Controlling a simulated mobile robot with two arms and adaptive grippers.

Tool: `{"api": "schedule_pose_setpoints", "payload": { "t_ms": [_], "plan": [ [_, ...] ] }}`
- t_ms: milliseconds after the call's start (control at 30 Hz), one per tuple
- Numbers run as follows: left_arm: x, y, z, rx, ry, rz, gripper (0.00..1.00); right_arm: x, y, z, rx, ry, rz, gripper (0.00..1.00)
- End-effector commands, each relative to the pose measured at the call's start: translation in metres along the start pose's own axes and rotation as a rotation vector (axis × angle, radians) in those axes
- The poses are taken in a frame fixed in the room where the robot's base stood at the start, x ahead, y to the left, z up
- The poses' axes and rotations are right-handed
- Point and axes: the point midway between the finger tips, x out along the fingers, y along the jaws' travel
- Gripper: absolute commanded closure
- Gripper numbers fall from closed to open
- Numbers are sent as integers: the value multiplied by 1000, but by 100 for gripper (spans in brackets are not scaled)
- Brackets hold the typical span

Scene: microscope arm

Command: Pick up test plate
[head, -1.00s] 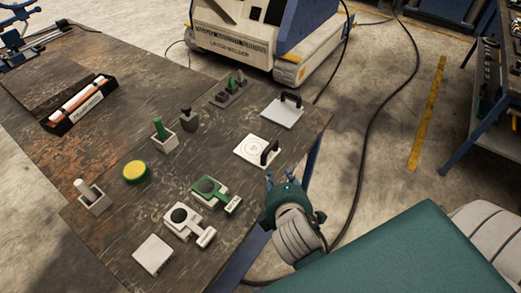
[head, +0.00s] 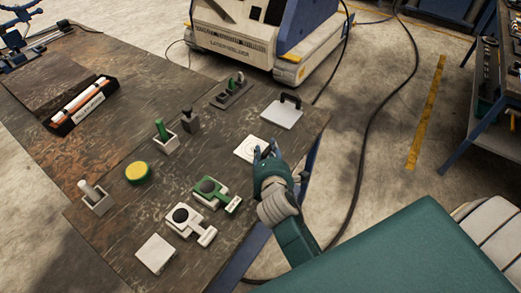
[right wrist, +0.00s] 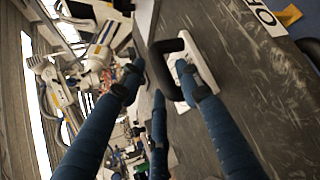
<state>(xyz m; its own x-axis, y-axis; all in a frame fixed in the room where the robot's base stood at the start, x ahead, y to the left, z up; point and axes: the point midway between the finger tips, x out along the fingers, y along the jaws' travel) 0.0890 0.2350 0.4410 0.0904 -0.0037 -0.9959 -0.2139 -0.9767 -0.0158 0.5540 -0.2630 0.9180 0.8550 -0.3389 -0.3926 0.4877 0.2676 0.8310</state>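A white plate with ring marks (head: 246,148) lies near the right edge of the table. My right gripper (head: 268,152) is at its black handle and hides most of it in the head view. The right wrist view shows the black handle (right wrist: 160,62) on a white plate (right wrist: 206,66). The fingers of my right gripper (right wrist: 160,78) are apart, with the handle between them; one fingertip shows inside the handle loop. I cannot tell whether they touch it. A second white plate with a black handle (head: 283,115) lies farther back. My left gripper is not in view.
Green and white fixtures (head: 216,193) and a plain white block (head: 155,253) stand nearer on the table (head: 110,225). A yellow round piece (head: 137,172) and several small holders stand to the left. A machine (head: 245,40) stands behind on the floor.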

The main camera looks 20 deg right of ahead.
Motion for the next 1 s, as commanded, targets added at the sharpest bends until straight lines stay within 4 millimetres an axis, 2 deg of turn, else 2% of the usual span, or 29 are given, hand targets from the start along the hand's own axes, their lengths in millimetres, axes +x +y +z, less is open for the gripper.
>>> {"api": "schedule_pose_setpoints", "payload": {
  "t_ms": [133, 367, 567, 1000],
  "plan": [
    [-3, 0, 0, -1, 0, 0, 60, 16, 1, 1, 1, 0, 0, 66],
    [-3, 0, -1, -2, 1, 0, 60, 18, 0, 0, 1, 0, 1, 66],
    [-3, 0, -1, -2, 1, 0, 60, 17, 0, 0, 1, 1, 0, 100],
    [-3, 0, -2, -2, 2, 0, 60, 17, 0, 0, 2, 2, 0, 100]
  ]
}}
